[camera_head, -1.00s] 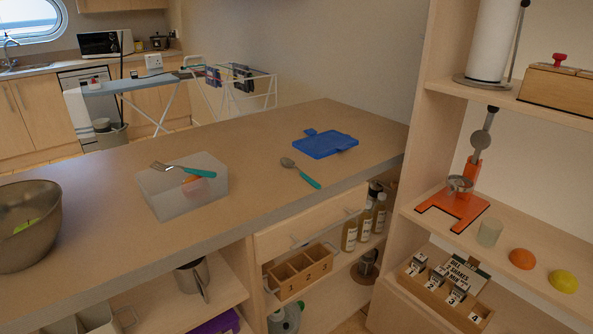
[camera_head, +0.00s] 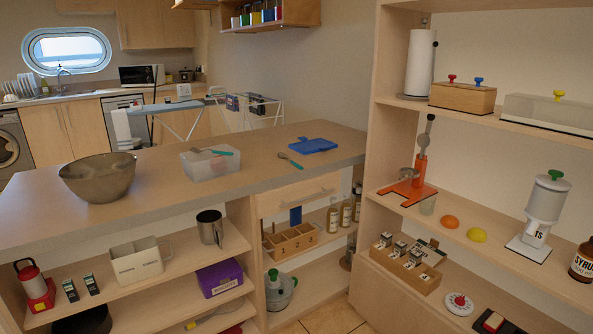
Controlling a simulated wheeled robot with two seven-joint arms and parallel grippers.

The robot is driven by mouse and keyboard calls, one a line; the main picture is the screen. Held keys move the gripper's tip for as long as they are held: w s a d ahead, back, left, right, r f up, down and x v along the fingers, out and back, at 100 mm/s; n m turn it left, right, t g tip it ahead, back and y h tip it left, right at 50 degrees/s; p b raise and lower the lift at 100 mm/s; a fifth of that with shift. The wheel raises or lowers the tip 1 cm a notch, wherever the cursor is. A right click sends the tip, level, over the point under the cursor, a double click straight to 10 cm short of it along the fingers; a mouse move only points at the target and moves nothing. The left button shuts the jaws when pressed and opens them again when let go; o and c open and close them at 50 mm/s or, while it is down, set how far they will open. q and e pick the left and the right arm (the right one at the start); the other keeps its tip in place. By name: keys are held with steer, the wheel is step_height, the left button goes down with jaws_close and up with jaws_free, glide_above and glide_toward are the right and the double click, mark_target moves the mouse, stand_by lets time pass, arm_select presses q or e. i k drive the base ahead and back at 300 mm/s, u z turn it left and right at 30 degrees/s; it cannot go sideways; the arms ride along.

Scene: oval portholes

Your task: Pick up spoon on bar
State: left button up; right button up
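The spoon (camera_head: 290,161) lies on the bar (camera_head: 245,179), toward its right end. It has a grey metal bowl and a teal handle. It lies apart from the blue lid (camera_head: 315,146) behind it and to the right of the clear plastic container (camera_head: 203,166). A second teal-handled utensil (camera_head: 216,152) rests across that container. Neither of my grippers shows in the head view.
A large metal bowl (camera_head: 98,178) stands on the bar's left part. A drawer front (camera_head: 297,195) and open shelves with several items are below the bar top. A tall shelf unit (camera_head: 368,160) stands at the bar's right end. The bar's front edge near the spoon is clear.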

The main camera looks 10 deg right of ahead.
mark_target(282, 154)
steer(key=z, duration=0.55)
steer(key=i, duration=1.55)
steer(key=u, duration=0.75)
